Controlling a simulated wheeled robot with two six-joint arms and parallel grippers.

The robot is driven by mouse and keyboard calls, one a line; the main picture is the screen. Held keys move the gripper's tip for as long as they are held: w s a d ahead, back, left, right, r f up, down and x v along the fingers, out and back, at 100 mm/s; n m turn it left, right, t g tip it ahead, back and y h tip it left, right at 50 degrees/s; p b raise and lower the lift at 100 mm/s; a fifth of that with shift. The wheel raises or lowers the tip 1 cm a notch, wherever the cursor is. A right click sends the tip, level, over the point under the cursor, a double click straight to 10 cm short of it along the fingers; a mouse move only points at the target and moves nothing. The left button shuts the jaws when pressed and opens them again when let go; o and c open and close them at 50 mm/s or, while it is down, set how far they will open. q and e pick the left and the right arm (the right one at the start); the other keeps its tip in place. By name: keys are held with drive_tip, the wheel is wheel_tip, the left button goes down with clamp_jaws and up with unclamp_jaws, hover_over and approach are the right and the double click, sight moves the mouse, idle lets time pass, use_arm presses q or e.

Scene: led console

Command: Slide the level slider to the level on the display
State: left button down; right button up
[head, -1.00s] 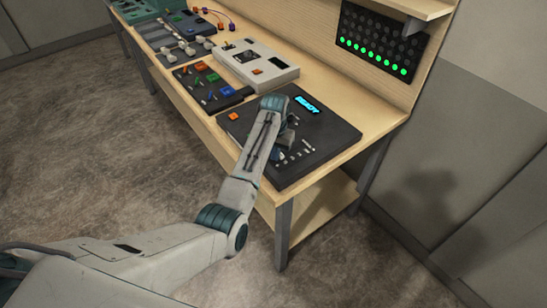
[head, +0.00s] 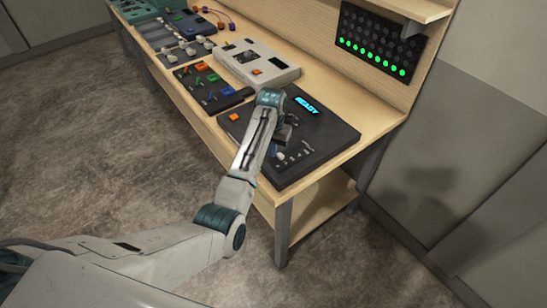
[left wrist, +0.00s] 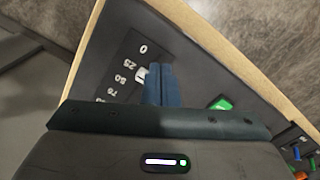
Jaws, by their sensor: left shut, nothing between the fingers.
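The dark console (head: 325,140) lies on the bench. The level slider's pale knob (left wrist: 141,73) shows in the left wrist view beside the scale (left wrist: 128,68), between the 25 and 50 marks. My left gripper (left wrist: 159,72) is shut and empty. Its blue fingertips are right beside the knob and partly cover it; I cannot tell whether they touch it. In the head view my left gripper (head: 276,150) is over the console and hides part of the slider area. My right gripper is out of view.
A green button (left wrist: 220,104) is right of the fingers in the left wrist view. An LED panel (head: 381,42) on the back board has its bottom row lit green. A white box (head: 257,64) and a dark panel with coloured switches (head: 212,88) stand farther along the bench.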

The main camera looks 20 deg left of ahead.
sight(272, 163)
use_arm(q)
drive_tip(key=shift+r, duration=2.45)
drive_tip(key=shift+f, duration=0.1)
